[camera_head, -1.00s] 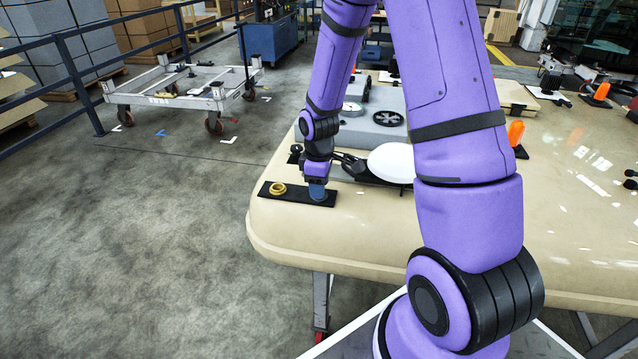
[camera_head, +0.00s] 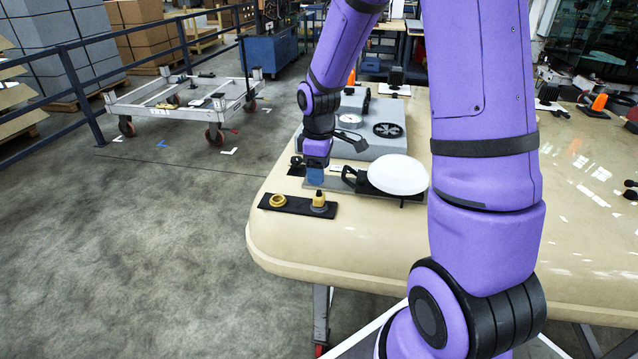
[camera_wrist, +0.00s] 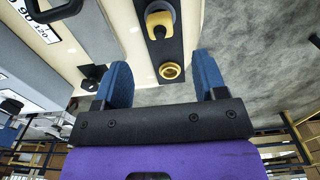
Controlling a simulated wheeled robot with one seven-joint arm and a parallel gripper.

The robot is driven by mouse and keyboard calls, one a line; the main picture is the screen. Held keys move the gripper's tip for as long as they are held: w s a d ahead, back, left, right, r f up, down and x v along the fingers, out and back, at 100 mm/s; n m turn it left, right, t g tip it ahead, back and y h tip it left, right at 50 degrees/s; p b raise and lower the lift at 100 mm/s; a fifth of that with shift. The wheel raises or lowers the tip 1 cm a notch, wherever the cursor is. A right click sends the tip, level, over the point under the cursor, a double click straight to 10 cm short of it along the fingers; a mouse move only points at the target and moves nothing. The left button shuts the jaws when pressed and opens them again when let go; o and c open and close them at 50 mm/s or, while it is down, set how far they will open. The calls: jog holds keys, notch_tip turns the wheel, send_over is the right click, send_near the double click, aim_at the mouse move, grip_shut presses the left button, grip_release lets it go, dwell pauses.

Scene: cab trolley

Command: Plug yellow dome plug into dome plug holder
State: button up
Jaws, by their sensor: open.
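The yellow dome plug (camera_head: 319,197) stands upright at the right end of a black strip (camera_head: 298,206) on the cream table. A grey round seat (camera_wrist: 176,14) surrounds its base; how deep it sits, I cannot tell. A yellow ring (camera_head: 278,200) is at the strip's left end, with its open centre visible in the wrist view (camera_wrist: 170,71). I cannot tell for certain which seat is the dome plug holder. My gripper (camera_head: 315,177) is just behind and above the plug, apart from it. Its blue fingers (camera_wrist: 162,62) are spread and empty.
A white dome (camera_head: 398,174) with a black mount stands right of my gripper. Grey boxes (camera_head: 385,132) with round black parts are behind it. Orange cones (camera_head: 600,102) stand at the far right. A trolley (camera_head: 185,100) and railing are left; the floor between is clear.

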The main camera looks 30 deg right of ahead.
notch_tip(320, 180, up, 2)
dwell(0.4)
jog(key=o, duration=0.7)
jog(key=shift+c, duration=0.2)
notch_tip(320, 180, up, 9)
dwell(0.6)
jog(key=shift+r, duration=0.1)
dwell(0.4)
jog(key=s+a+r+m+t, duration=0.2)
jog(key=s+r, duration=0.4)
jog(key=s, duration=0.6)
jog(key=s+a+r+m+t, duration=0.3)
jog(key=s+r+m, duration=0.4)
jog(key=s, duration=0.4)
jog(key=shift+s+a, duration=0.4)
jog(key=shift+a, duration=0.4)
